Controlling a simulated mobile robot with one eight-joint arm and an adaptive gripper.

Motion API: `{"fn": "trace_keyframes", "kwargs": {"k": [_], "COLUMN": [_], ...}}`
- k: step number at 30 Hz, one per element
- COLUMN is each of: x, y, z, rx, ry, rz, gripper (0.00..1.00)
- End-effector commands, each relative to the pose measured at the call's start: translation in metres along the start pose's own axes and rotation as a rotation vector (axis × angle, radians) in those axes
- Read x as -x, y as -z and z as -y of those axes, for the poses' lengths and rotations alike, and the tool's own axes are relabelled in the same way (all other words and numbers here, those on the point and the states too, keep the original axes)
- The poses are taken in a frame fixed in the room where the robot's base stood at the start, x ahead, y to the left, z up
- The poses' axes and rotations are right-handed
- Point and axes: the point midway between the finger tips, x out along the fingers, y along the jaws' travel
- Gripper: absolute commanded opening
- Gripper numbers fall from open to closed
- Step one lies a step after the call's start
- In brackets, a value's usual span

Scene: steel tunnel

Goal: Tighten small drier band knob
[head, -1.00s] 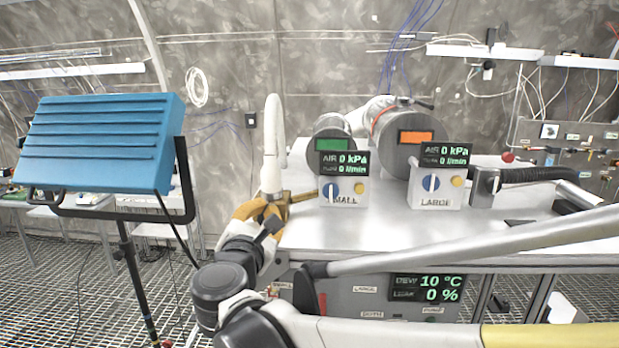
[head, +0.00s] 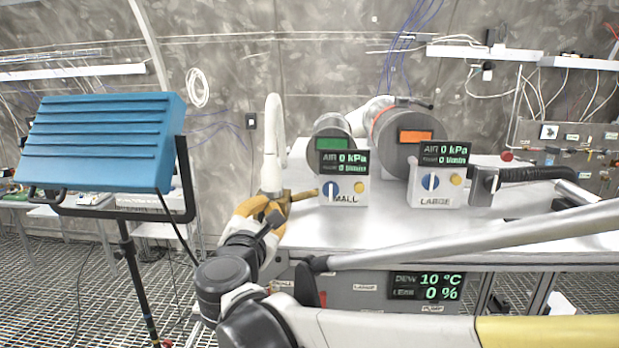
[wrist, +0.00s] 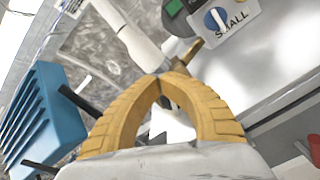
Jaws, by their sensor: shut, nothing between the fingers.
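The small drier (head: 332,128) is a grey cylinder with a green label on the metal bench. A box marked SMALL (head: 343,190) in front of it carries a blue dial (head: 360,187) and shows in the wrist view too (wrist: 232,22). A white hose (head: 272,135) rises left of the drier. A brass-coloured piece (wrist: 194,50) lies just past my fingertips, beside the hose's lower end. I cannot tell whether it is the band knob. My gripper (head: 275,203), with yellow ridged fingers, is near the hose's foot. Its fingertips (wrist: 164,78) meet, with nothing between them.
The large drier (head: 402,160), with an orange label, stands to the right on the bench. A blue slatted panel (head: 100,140) on a black stand is at the left. The bench top (head: 400,232) is clear at the front.

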Motion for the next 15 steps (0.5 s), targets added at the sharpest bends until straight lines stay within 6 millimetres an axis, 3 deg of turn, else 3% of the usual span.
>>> {"fn": "trace_keyframes", "kwargs": {"k": [15], "x": [-0.001], "y": [-0.002], "z": [0.014], "rx": [0.000], "ry": [0.002], "rz": [0.001], "gripper": [0.00]}}
